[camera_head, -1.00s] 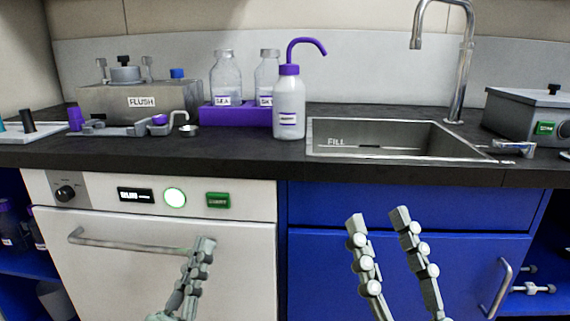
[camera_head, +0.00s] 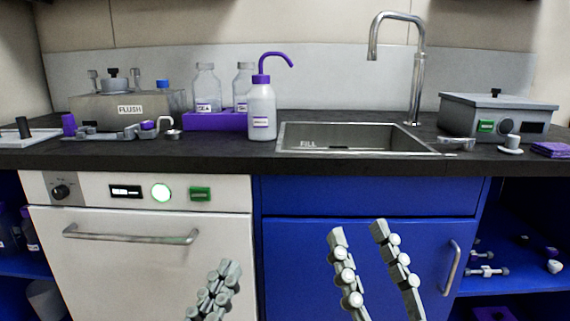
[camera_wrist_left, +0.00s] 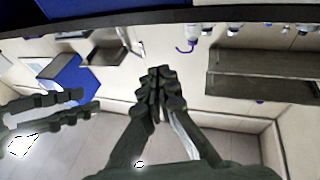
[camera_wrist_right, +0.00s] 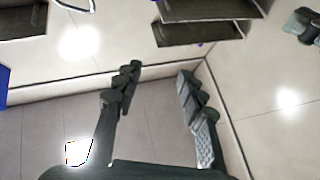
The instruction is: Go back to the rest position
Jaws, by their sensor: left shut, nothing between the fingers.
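My left gripper (camera_head: 222,272) shows low in the head view, in front of the white machine door; its fingers are together and hold nothing. It also shows shut in the left wrist view (camera_wrist_left: 157,75). My right gripper (camera_head: 357,230) is to its right in the head view, in front of the blue cabinet, with its two fingers spread apart. The right wrist view shows it open (camera_wrist_right: 158,75) with nothing between the fingers. Both grippers appear lower than the countertop and apart from everything.
The dark counter (camera_head: 210,155) holds the FLUSH box (camera_head: 130,110), a purple bottle rack (camera_head: 213,122), a wash bottle (camera_head: 262,110), a sink (camera_head: 360,138) and a grey lidded bath (camera_head: 500,115). The white machine's handle (camera_head: 130,237) and the cabinet handle (camera_head: 450,268) stick out below.

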